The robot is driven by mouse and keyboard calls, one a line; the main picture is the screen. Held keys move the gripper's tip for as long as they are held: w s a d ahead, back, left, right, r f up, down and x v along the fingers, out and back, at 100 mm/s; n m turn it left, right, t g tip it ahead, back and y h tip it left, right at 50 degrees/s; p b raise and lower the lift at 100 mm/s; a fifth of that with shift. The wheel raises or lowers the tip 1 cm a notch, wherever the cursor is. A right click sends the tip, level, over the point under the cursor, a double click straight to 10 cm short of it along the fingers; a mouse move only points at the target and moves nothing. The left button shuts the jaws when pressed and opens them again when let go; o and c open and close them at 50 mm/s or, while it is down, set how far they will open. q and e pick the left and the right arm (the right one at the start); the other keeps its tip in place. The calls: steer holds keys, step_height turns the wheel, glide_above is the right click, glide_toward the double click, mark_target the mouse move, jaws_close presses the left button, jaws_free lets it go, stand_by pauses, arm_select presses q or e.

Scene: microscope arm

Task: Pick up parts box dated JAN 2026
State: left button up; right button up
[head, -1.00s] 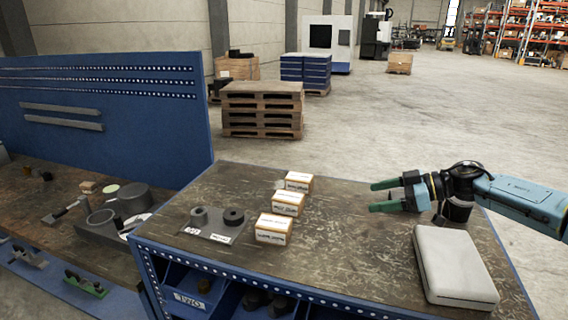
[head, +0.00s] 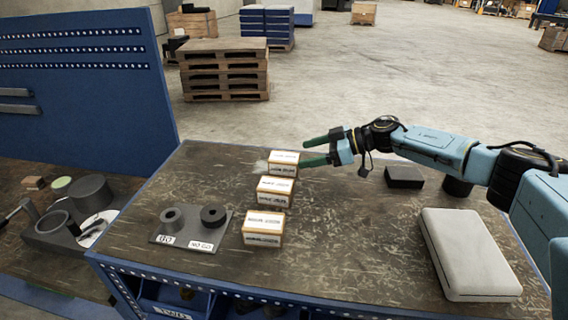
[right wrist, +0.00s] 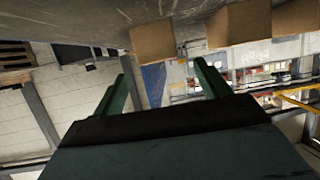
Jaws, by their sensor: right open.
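Three small cardboard parts boxes with white labels stand in a row on the workbench: a far box (head: 284,162), a middle box (head: 275,191) and a near box (head: 263,229). Their label print is too small for me to read a date. My right gripper (head: 306,153) is open and empty, its green fingers pointing left at the far box, close to its right side. In the right wrist view, the nearest box (right wrist: 153,41) shows above and between the fingertips (right wrist: 162,62), with two more boxes to its right. My left gripper is out of view.
A dark plate (head: 192,230) with two ring gauges lies left of the boxes. A light grey case (head: 468,254) and a black block (head: 404,177) lie to the right. The bench (head: 345,240) between boxes and case is clear.

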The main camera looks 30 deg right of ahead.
mark_target(290, 157)
steer(key=x, duration=0.5)
steer(key=shift+w+a, duration=0.1)
steer(key=shift+w, duration=0.1)
steer(key=c, duration=1.2)
steer(key=shift+r, duration=0.1)
steer(key=shift+c, duration=0.4)
